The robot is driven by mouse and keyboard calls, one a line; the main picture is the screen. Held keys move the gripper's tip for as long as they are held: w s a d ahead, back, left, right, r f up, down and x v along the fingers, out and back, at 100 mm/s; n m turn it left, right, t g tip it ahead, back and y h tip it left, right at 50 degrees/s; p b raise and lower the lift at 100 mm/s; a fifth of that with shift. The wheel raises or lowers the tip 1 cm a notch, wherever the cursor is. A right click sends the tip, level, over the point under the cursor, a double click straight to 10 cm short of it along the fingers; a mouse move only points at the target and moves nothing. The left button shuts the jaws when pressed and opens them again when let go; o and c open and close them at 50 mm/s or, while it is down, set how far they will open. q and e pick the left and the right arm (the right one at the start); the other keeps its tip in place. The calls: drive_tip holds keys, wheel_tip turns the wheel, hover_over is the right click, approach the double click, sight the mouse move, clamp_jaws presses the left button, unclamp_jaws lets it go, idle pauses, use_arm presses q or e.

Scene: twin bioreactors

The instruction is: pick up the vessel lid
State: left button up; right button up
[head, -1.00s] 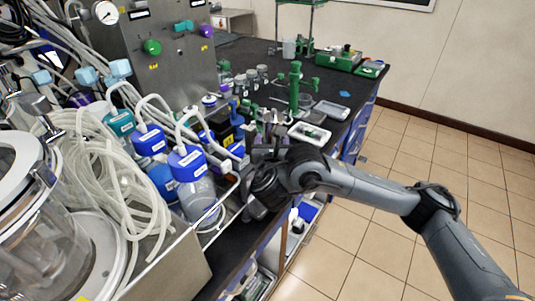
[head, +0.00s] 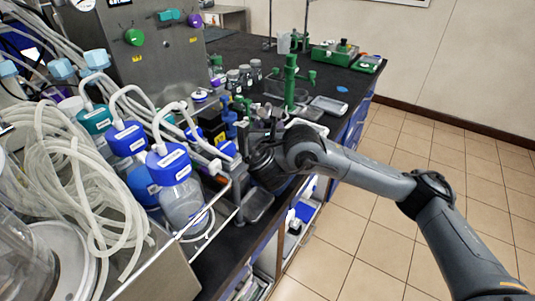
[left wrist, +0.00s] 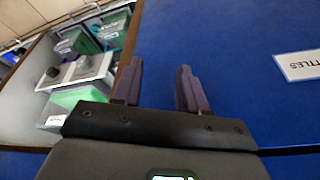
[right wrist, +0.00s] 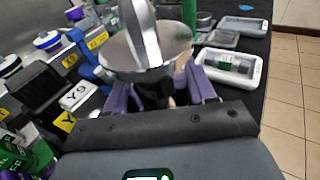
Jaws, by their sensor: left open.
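A shiny steel disc with a tapering upright part (right wrist: 145,45), which looks like the vessel lid, is close in front of my right gripper (right wrist: 165,88) in the right wrist view. It covers the fingertip area. The purple fingers stand apart with something dark between them; I cannot tell whether they grip it. In the head view my right gripper is over the black bench, mostly hidden by its wrist, and I cannot make out the lid. My left gripper (left wrist: 160,85) is open and empty by a blue panel (left wrist: 230,40), outside the head view.
Blue-capped bottles (head: 180,190) and coiled tubing (head: 75,190) crowd the left of the bench. A green stand (head: 290,85) and pale trays (head: 328,105) are beyond my right gripper.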

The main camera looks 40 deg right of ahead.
clamp_jaws()
drive_tip(key=shift+r, duration=0.35)
